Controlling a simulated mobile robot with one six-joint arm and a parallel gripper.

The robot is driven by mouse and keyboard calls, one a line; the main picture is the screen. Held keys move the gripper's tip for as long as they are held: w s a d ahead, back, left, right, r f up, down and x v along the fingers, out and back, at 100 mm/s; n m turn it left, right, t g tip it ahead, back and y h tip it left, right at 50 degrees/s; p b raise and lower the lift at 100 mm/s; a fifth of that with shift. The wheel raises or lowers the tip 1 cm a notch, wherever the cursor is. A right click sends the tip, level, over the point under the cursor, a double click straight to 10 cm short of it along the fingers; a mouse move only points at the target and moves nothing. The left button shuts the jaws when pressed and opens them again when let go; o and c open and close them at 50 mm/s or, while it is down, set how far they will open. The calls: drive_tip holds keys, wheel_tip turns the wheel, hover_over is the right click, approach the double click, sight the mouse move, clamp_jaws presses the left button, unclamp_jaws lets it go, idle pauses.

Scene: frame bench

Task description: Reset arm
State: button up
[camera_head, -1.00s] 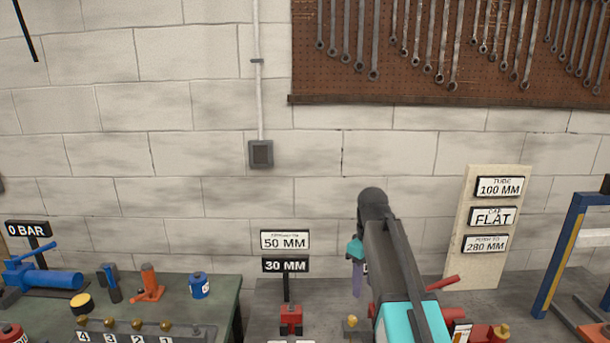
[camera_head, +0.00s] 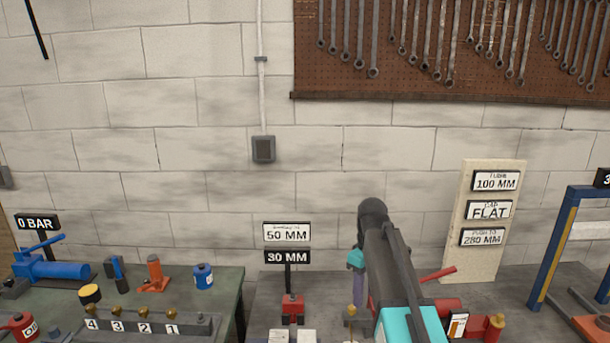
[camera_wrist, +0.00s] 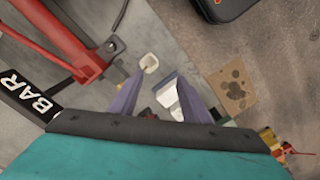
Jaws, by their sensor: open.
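My arm rises in the middle right of the head view, with a dark upper link and a teal section. My gripper (camera_head: 358,290) hangs behind that link, partly hidden, with a purple finger pointing down above the bench. In the wrist view my gripper (camera_wrist: 160,84) shows two purple fingers spread apart. Nothing is held between them. A white and grey item (camera_wrist: 168,94) appears beyond the gap, seemingly below and apart from the fingers.
The left bench holds a blue tool (camera_head: 55,269), an orange jack (camera_head: 155,273) and a numbered block (camera_head: 140,326). A sign post (camera_head: 287,257) stands left of my arm. A sign board (camera_head: 482,215) and blue frame (camera_head: 556,250) stand right.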

drive_tip(key=s+f+g+b, duration=0.2)
drive_tip(key=s+f, duration=0.3)
drive_tip(key=f, duration=0.7)
drive_tip(key=s+f+g+b, duration=0.1)
drive_tip(key=s+f, duration=0.5)
drive_tip(key=f, duration=0.5)
drive_tip(key=s+f+g+b, duration=0.2)
drive_tip(key=s+f, duration=0.3)
drive_tip(key=f, duration=0.7)
drive_tip(key=s+f+m+b, duration=0.3)
drive_tip(key=s+f+m, duration=0.5)
drive_tip(key=s+f, duration=1.5)
drive_tip(key=shift+s+b, duration=0.4)
drive_tip(key=shift+s, duration=0.55)
